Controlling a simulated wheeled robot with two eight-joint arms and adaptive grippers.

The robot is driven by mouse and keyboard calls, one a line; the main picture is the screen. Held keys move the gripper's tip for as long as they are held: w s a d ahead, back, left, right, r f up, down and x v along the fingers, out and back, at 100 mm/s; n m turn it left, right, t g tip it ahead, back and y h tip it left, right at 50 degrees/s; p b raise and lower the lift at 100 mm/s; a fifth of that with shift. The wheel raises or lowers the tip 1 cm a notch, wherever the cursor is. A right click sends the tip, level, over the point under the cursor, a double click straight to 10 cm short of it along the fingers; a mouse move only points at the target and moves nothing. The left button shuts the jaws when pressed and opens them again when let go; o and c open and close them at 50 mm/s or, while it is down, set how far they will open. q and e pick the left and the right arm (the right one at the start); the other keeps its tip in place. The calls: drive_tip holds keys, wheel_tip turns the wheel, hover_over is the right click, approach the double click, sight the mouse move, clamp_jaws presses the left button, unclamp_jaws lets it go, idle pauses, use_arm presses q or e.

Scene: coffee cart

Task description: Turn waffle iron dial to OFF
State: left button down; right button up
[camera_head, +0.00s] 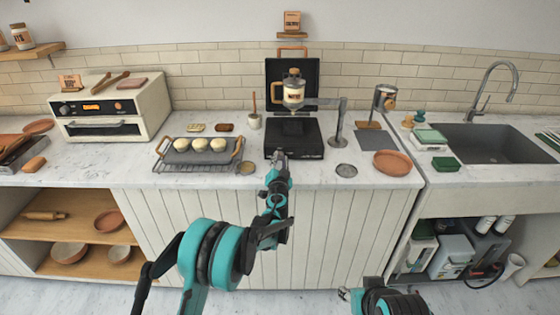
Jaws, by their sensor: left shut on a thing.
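The black waffle iron (309,143) stands on the marble counter at the middle of the head view. Its lid (277,72) is raised upright at the back. My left gripper (279,155) is at the lower left of the iron's front face, where it is shut on the dial. The fingers hide the dial, so I cannot see its marking or setting. My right gripper (345,294) is low in front of the cabinet, apart from the counter. It is too small and partly cut off to tell whether its fingers are open.
A wire rack with dough balls (200,145) stands left of the iron. A metal stand (338,125) and a batter dispenser (294,90) are close on the right and above. A terracotta plate (392,163) lies farther right. The floor in front of the cabinet looks clear.

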use_arm(q)
drive_tip(key=c, duration=1.3)
unclamp_jaws()
drive_tip(key=shift+o, duration=0.2)
drive_tip(key=s, duration=1.2)
drive_tip(key=shift+a, duration=0.2)
